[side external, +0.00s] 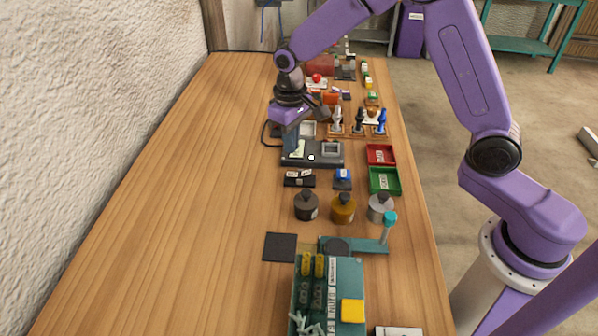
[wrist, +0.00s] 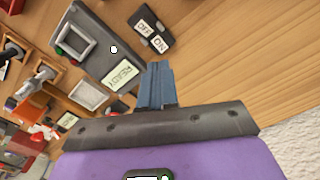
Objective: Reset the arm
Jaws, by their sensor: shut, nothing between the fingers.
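My gripper (side external: 291,150) hangs from my purple arm over the left part of a dark grey device (side external: 327,160). In the wrist view the blue-grey fingers (wrist: 158,72) are together, with nothing between them. The fingertips show beside the device (wrist: 98,50), next to its pale display (wrist: 123,74), which reads READY. I cannot tell whether they touch it. The device also has a square framed part, with a red and a green button beside it in the wrist view.
An ON/OFF switch block (side external: 299,178) and a blue button block (side external: 343,178) lie in front of the device. Red (side external: 381,147) and green (side external: 384,180) trays stand at right. The left of the table (side external: 190,190) is clear.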

